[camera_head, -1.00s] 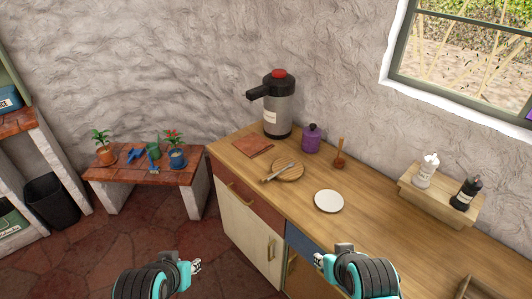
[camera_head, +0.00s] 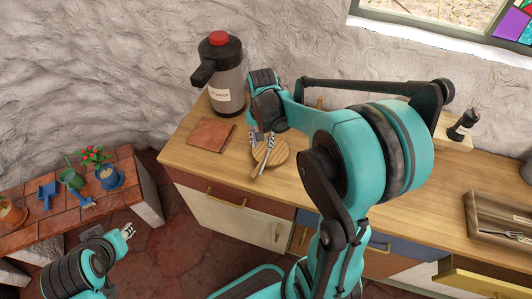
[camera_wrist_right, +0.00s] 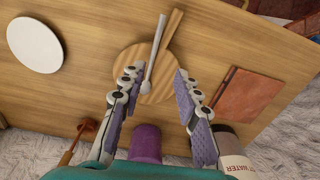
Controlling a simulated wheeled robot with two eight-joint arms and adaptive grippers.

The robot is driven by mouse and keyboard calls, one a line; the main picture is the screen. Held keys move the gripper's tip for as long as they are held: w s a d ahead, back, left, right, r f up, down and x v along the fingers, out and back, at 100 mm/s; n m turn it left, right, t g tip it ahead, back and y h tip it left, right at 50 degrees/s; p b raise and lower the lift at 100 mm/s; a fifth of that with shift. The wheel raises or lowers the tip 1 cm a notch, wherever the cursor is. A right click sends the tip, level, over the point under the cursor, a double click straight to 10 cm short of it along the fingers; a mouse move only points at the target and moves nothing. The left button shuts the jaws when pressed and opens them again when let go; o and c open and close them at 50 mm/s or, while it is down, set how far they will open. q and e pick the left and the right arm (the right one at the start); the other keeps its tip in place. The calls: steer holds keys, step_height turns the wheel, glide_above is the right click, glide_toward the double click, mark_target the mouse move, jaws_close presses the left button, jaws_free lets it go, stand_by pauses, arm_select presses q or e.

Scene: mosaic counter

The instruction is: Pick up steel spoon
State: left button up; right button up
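The steel spoon (camera_wrist_right: 152,58) lies on the round wooden board (camera_wrist_right: 141,60), its bowl end toward my right gripper (camera_wrist_right: 156,72) in the right wrist view. The two grey fingers are apart, one on each side of the spoon, with nothing held between them. In the head view the right gripper (camera_head: 261,142) points down at the board (camera_head: 279,152), and its fingers partly cover the spoon. I cannot tell the exact height of the fingertips above the board. My left gripper (camera_head: 128,230) is low, off the counter; its opening is too small to judge.
A water dispenser (camera_head: 222,75) and a reddish-brown square mat (camera_head: 211,133) are left of the board. A purple jar (camera_wrist_right: 146,141) and white plate (camera_wrist_right: 34,45) are near. A wooden tray (camera_head: 490,221) with a fork is at right.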

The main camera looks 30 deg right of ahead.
mark_target(265, 161)
steer(key=shift+w+d+f+m, duration=0.1)
steer(key=shift+d+f+m, duration=0.3)
steer(key=shift+f, duration=0.3)
steer(key=f+b, duration=0.1)
steer(key=f, duration=0.1)
steer(key=f+b, duration=0.1)
steer(key=f, duration=0.1)
steer(key=f+b, duration=0.1)
steer(key=f, duration=0.1)
steer(key=shift+s+f, duration=0.35)
steer(key=shift+s, duration=0.05)
steer(key=shift+f, duration=0.3)
steer(key=shift+c, duration=0.6)
jaws_close()
